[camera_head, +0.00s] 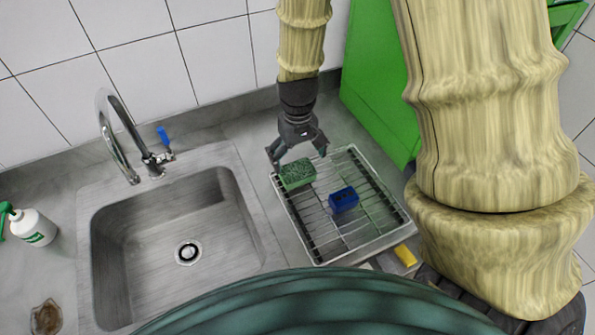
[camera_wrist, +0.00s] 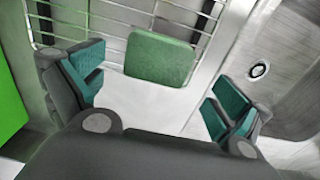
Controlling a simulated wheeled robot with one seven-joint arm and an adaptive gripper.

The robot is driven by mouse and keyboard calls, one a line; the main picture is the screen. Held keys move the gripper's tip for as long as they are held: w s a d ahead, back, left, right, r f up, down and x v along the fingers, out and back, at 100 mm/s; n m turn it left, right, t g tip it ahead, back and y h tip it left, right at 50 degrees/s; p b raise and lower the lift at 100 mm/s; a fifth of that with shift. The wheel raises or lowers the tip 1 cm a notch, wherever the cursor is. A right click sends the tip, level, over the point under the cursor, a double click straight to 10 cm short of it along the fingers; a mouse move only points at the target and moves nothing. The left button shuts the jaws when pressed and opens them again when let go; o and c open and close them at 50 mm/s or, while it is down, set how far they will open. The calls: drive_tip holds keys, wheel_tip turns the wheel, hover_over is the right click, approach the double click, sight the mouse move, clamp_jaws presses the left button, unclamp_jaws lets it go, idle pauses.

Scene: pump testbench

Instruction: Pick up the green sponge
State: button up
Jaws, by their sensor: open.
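The green sponge (camera_head: 297,174) lies on the wire rack at its back left corner, close to the rack's left edge. In the wrist view the sponge (camera_wrist: 160,58) shows as a green block beyond and between my fingertips, a little left of the middle of the gap. My gripper (camera_head: 298,150) hangs above and just behind the sponge with its fingers spread. In the wrist view both teal finger pads of my gripper (camera_wrist: 160,92) are wide apart with nothing between them. Whether a finger touches the sponge cannot be told.
A blue block (camera_head: 343,200) lies on the wire rack (camera_head: 330,243) right of the sponge. A sink (camera_head: 135,255) with a faucet (camera_head: 117,140) is to the left. A green panel (camera_head: 375,85) stands behind right. A yellow item (camera_head: 405,255) lies in front of the rack.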

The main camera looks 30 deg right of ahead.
sight(298, 170)
drive_tip(key=shift+w+f, duration=0.75)
drive_tip(key=shift+s+d+p, duration=0.1)
drive_tip(key=shift+s+p, duration=0.25)
drive_tip(key=shift+s, duration=0.5)
drive_tip(key=shift+f, duration=0.35)
drive_tip(key=shift+w+f+p, duration=0.55)
drive_tip(key=shift+w+f, duration=0.05)
drive_tip(key=shift+f, duration=0.7)
drive_tip(key=shift+s+f+p, duration=0.3)
drive_tip(key=shift+s+f, duration=0.05)
drive_tip(key=shift+f, duration=0.05)
drive_tip(key=shift+w+f, duration=0.25)
drive_tip(key=shift+f, duration=0.2)
drive_tip(key=shift+s+r, duration=0.1)
drive_tip(key=shift+s, duration=0.05)
drive_tip(key=shift+c, duration=0.2)
